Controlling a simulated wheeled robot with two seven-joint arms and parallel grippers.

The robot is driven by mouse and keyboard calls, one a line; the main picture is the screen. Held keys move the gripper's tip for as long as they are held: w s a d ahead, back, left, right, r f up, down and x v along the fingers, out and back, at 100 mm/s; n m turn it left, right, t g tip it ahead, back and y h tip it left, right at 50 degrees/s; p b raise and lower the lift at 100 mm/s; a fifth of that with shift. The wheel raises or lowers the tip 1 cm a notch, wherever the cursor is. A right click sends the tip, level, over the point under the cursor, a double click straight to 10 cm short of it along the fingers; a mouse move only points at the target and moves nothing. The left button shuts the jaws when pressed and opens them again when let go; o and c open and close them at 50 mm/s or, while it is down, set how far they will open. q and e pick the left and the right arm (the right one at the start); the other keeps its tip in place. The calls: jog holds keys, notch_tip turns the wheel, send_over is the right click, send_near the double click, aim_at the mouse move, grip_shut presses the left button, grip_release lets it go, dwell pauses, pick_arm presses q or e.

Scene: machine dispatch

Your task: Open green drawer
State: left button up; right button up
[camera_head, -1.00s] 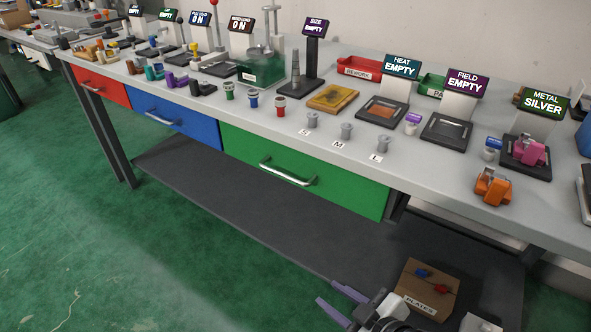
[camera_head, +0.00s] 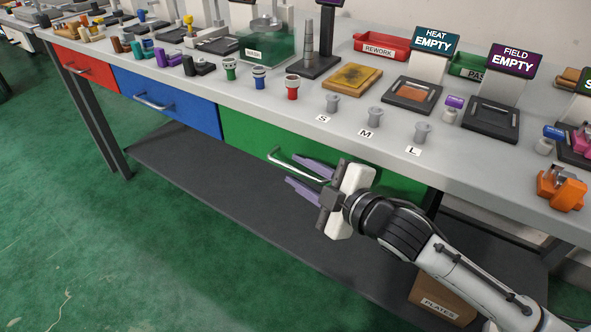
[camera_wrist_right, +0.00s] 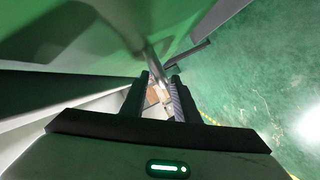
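The green drawer (camera_head: 240,135) is shut, flush under the grey workbench top, right of the blue drawer. Its silver bar handle (camera_head: 290,166) runs along its front; the handle's right end is hidden behind my right gripper. My right gripper (camera_head: 303,174) is open, its purple fingers pointing left at the handle. In the right wrist view the handle (camera_wrist_right: 158,62) shows just beyond the fingertips, and the fingers (camera_wrist_right: 160,82) stand apart. I cannot tell whether they touch the handle. My left gripper is not in view.
The blue drawer (camera_head: 165,106) and red drawer (camera_head: 85,68) are shut at the left. A dark lower shelf (camera_head: 230,205) runs under the bench. A cardboard box labelled PLATES (camera_head: 440,304) sits below my right arm. The green floor in front is free.

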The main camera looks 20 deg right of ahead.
jog(key=shift+x, duration=1)
jog(key=shift+c, duration=0.3)
grip_shut()
